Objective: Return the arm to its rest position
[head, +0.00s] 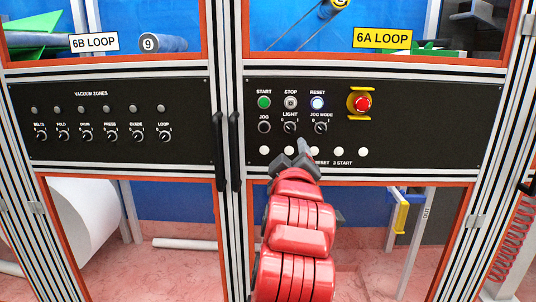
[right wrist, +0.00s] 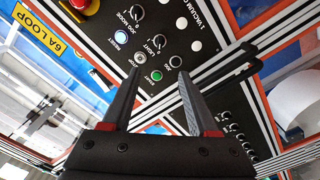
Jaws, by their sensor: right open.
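My right arm (head: 297,225), red with dark joints, reaches up from the bottom of the head view toward the black control panel (head: 430,125). My right gripper (head: 300,152) shows in front of the panel's lower part, below the JOG and LIGHT knobs, and partly covers the lower row of white buttons. In the right wrist view the right gripper (right wrist: 160,78) has its two dark fingers apart with nothing between them. The green START button (right wrist: 157,75) shows beyond the gap. I cannot tell the distance to the panel. My left gripper is in neither view.
The RESET button (head: 317,103) glows bluish white beside the STOP button (head: 290,102). A red emergency stop (head: 362,103) has a yellow guard. Dark vertical door handles (head: 235,150) stand left of the arm. The VACUUM ZONES panel (head: 110,150) is further left.

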